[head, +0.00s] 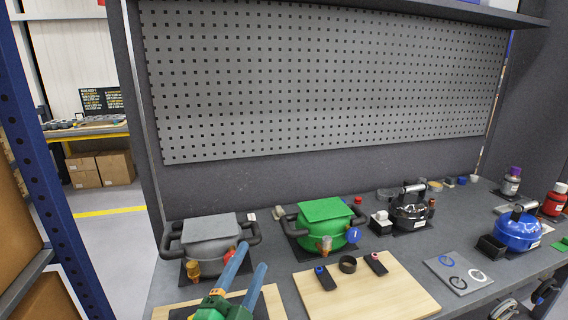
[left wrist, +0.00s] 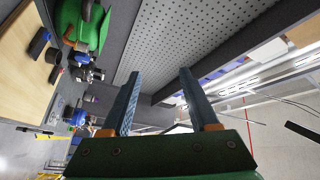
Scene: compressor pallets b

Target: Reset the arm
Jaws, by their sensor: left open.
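My left gripper (head: 246,279) comes in at the bottom of the head view, with blue fingers and a green body. It is raised in front of the grey compressor (head: 210,241) and overlaps the left wooden board. In the left wrist view its two fingers (left wrist: 160,98) stand apart with nothing between them. The green compressor (head: 322,226) stands right of the grey one and also shows at the upper left of the left wrist view (left wrist: 82,24). My right gripper is not in view.
A wooden board (head: 400,297) holds small black parts. A black compressor (head: 411,212), a blue compressor (head: 517,233) and a grey plate with rings (head: 458,284) stand to the right. A pegboard (head: 320,80) rises behind the bench. A blue post (head: 60,170) stands at the left.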

